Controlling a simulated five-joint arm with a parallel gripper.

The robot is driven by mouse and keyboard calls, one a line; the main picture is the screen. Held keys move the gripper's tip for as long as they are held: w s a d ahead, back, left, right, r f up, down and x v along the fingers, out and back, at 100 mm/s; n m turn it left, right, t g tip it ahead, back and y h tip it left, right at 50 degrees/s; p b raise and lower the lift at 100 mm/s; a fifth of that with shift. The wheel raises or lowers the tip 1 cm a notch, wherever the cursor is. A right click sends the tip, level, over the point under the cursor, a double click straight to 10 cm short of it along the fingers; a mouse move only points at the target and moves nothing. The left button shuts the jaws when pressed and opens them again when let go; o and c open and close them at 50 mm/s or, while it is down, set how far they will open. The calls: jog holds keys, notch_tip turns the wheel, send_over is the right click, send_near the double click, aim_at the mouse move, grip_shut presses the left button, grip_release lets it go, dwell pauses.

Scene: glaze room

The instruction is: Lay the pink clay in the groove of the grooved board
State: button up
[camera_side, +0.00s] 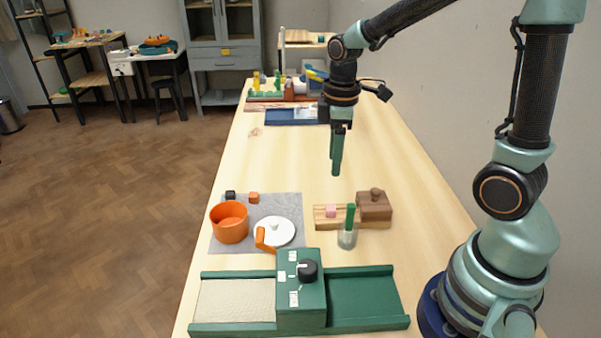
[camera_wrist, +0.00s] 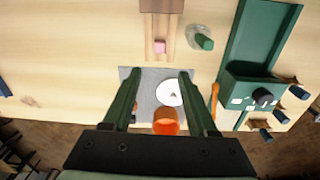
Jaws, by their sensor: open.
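The pink clay (camera_side: 331,211) is a small pink block at the grooved board (camera_side: 322,223), a light wooden board with a darker strip along it. In the wrist view the pink clay (camera_wrist: 159,46) lies near the board's lower end, in line with the strip; I cannot tell whether it is down in the groove or on top. A brown wooden block with a knob (camera_side: 375,207) sits at the board's other end. My gripper (camera_side: 336,168) is open and empty, pointing down above the table, behind the board in the side view. Its fingers (camera_wrist: 159,76) also show in the wrist view.
A glass with a green stick (camera_side: 348,237) stands close in front of the board. An orange pot (camera_side: 229,223) and white lid (camera_side: 274,231) are on a grey mat (camera_side: 285,203) to the left. A green press with a dial (camera_side: 301,290) fills the front.

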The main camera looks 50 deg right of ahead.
jog(key=s+a+r+m+t, duration=0.4)
jog(key=s+r+m+t, duration=0.1)
jog(key=r+m, duration=0.3)
jog(key=shift+s+a+r, duration=0.2)
jog(key=shift+s+r, duration=0.35)
jog(key=shift+r, duration=0.05)
